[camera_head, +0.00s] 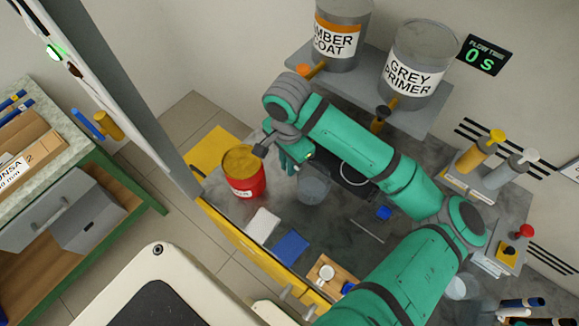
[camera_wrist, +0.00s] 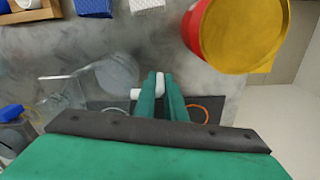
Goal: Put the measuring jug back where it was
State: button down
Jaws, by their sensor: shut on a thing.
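The measuring jug (camera_head: 313,190) is clear and stands out faintly against the grey bench, just below and right of my gripper (camera_head: 287,162). In the wrist view the clear jug (camera_wrist: 110,76) lies left of my gripper (camera_wrist: 161,80). My gripper's green fingers are shut on a white piece that looks like the jug's handle. Whether the jug's base touches the bench is hard to tell.
A red can with a yellow top (camera_head: 243,182) stands close left of my gripper; it also shows in the wrist view (camera_wrist: 240,35). A white pad (camera_head: 262,226) and a blue pad (camera_head: 291,247) lie nearer the front edge. Paint drums (camera_head: 415,65) sit on the shelf (camera_head: 435,122) behind.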

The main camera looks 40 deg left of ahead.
jog(key=shift+w+a+f, duration=0.15)
jog(key=shift+w+f, duration=0.1)
jog(key=shift+f, duration=0.6)
jog(key=shift+w+a+f, duration=0.15)
jog(key=shift+w+f, duration=0.05)
jog(key=shift+f, duration=0.65)
jog(key=shift+w+a+f, duration=0.15)
jog(key=shift+w+f, duration=0.1)
jog(key=shift+f, duration=0.6)
jog(key=shift+f, duration=0.1)
jog(key=c, duration=1.8)
grip_release()
notch_tip(320, 180, up, 12)
jog(key=shift+r, duration=0.15)
jog(key=shift+s, duration=0.1)
